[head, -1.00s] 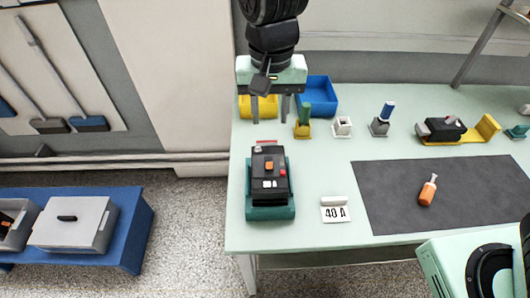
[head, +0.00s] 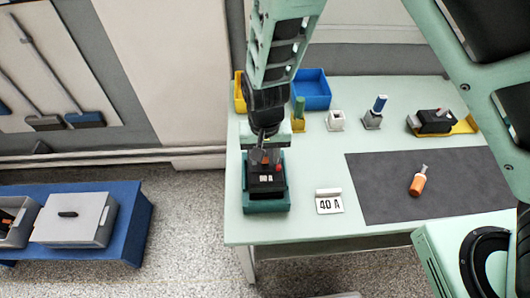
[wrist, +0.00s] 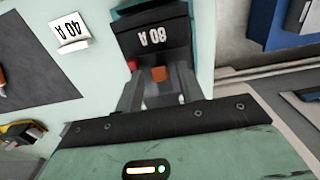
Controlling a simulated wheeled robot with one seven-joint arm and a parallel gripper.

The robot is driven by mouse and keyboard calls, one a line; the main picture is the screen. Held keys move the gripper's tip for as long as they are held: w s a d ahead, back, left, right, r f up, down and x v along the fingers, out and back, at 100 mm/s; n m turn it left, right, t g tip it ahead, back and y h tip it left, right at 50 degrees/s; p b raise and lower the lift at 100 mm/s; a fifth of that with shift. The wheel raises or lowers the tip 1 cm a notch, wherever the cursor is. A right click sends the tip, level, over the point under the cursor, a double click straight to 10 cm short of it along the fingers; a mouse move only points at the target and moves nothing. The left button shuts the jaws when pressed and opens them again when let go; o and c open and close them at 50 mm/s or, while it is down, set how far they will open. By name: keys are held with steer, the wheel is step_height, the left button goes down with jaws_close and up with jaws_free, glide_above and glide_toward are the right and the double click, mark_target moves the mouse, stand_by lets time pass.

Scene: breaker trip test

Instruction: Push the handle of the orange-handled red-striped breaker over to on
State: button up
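The dark breaker (head: 267,185) sits in a teal holder (head: 266,206) at the table's left side. Its face carries an 80 A label, also readable in the wrist view (wrist: 155,38). My gripper (head: 265,158) is down over the breaker. In the wrist view its two fingertips (wrist: 159,74) stand apart on either side of the orange handle (wrist: 158,74), with small gaps visible. I cannot tell whether either finger touches it. A red button (wrist: 132,65) is beside the left finger. The red stripe is hidden now behind my gripper.
A 40 A card (head: 329,202) stands right of the breaker. An orange-handled tool (head: 417,184) lies on a dark mat (head: 380,205). Small coloured stands, a blue bin (head: 311,92) and another dark device (head: 435,121) line the back. The table's front edge is close.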

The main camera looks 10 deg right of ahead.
jaws_close()
